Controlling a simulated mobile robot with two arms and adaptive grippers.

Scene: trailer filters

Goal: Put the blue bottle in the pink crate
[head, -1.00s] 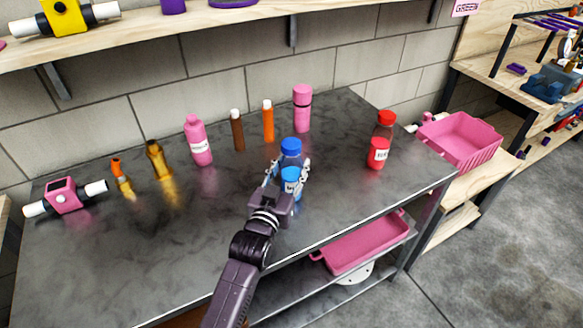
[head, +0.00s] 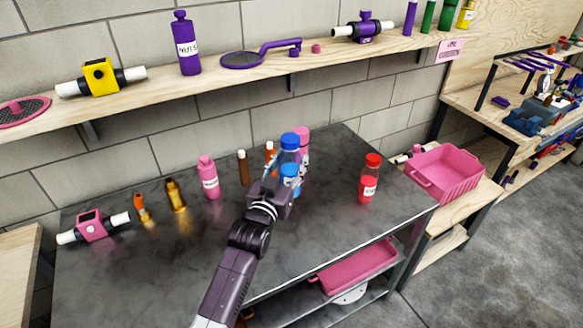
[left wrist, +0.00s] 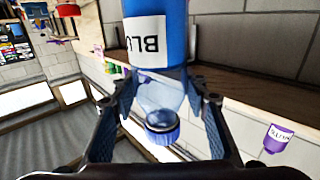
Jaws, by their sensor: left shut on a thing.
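The pink crate (head: 462,185) stands on a wooden bench to the right, beyond the table's right end, apart from the gripper. My right gripper is not in view.
A red-capped bottle (head: 370,180) stands on the table between the gripper and the crate. Pink (head: 208,178), brown (head: 243,168) and amber (head: 176,196) bottles stand at the back left. A pink tray (head: 360,267) sits on the lower shelf. A wooden wall shelf (head: 210,75) runs above.

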